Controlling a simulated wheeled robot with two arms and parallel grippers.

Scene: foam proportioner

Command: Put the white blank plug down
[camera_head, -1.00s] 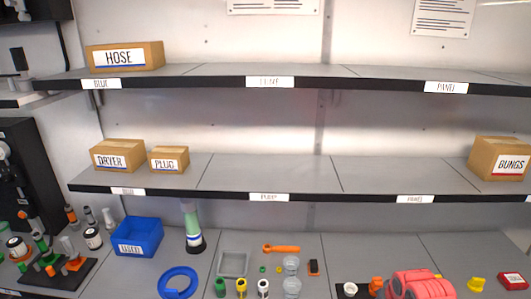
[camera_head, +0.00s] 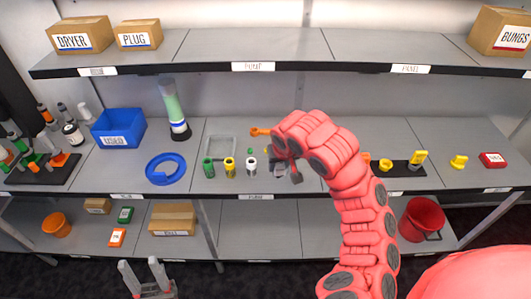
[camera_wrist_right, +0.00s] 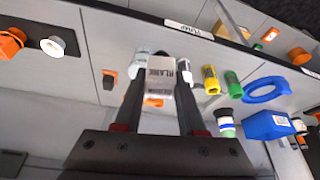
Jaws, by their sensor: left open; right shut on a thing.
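My right gripper (camera_head: 287,172) reaches over the middle shelf, right of the small bottles. In the right wrist view its two dark fingers (camera_wrist_right: 160,88) are shut on the white blank plug (camera_wrist_right: 160,76), a pale block with a "BLANK" label. The plug is mostly hidden by the gripper in the head view. I cannot tell whether it touches the shelf. My left gripper (camera_head: 144,270) is open and empty, low in front of the lower shelf.
A blue ring (camera_head: 166,169) and blue bin (camera_head: 118,129) are further left. Yellow fittings (camera_head: 458,162) stand at right.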

